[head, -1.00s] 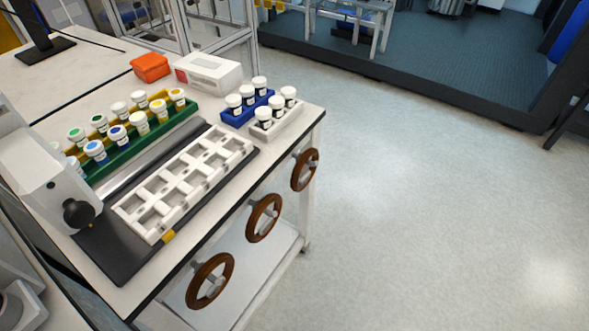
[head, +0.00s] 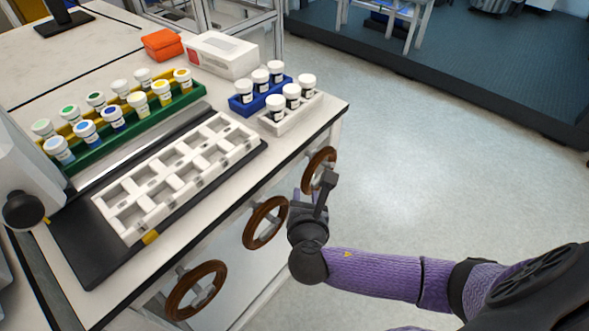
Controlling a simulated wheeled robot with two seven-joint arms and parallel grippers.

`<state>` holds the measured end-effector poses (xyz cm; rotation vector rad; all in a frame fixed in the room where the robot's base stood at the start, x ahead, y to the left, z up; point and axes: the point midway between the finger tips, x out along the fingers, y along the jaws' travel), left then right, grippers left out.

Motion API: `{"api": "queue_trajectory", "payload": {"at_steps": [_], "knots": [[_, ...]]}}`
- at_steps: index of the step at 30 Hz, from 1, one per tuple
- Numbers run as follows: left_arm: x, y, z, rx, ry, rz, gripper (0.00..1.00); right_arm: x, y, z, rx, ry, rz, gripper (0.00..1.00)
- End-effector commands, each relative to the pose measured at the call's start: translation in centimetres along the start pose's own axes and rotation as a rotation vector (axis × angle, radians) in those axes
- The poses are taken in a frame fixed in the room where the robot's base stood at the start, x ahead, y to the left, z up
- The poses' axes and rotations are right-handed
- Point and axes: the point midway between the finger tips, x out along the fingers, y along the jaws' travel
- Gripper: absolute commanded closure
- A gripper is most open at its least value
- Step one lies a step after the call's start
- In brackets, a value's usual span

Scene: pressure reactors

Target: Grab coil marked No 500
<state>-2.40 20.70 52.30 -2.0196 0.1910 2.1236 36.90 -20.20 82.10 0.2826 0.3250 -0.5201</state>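No mark "No 500" can be read in this view, and I cannot tell which thing is the coil. White-lidded jars stand in a blue rack (head: 262,103) and a white rack (head: 290,118) at the table's right corner; their labels are too small to read. More jars with coloured lids stand in a green rack (head: 140,128) and a yellow rack (head: 72,128) further left. My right gripper (head: 314,187) is beside the table's front edge, in front of the brown handwheels, apart from the racks. Its fingers look spread and empty. My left gripper is out of view.
A white slotted tray (head: 180,172) lies on a black base (head: 85,268). Brown handwheels (head: 265,222) stick out below the table edge. A white box (head: 222,55) and an orange item (head: 162,45) stand behind. The floor right of the table is clear.

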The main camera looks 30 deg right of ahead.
Motion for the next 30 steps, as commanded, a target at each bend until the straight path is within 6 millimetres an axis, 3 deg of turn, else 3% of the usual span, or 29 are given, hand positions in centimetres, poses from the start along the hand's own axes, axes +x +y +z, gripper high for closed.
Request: {"api": "queue_trajectory", "payload": {"at_steps": [1, 12, 21, 27, 30], "knots": [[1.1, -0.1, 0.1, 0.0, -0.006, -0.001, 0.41, 1.3, -0.1, -0.5, -0.003, -0.003, -0.003, 0.62], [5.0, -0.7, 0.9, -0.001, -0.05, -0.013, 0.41, 8.0, -0.4, -0.5, 0.001, 0.003, -0.005, 0.62], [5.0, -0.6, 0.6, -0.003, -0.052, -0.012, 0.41, 8.8, -0.3, 0.1, 0.003, 0.005, -0.002, 0.62], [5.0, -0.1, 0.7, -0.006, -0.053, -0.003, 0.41, 8.8, -0.3, 0.0, 0.003, 0.005, -0.002, 1.0], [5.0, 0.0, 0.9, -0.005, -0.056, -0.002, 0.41, 8.8, -0.3, 0.0, 0.004, 0.005, -0.002, 1.0]]}}
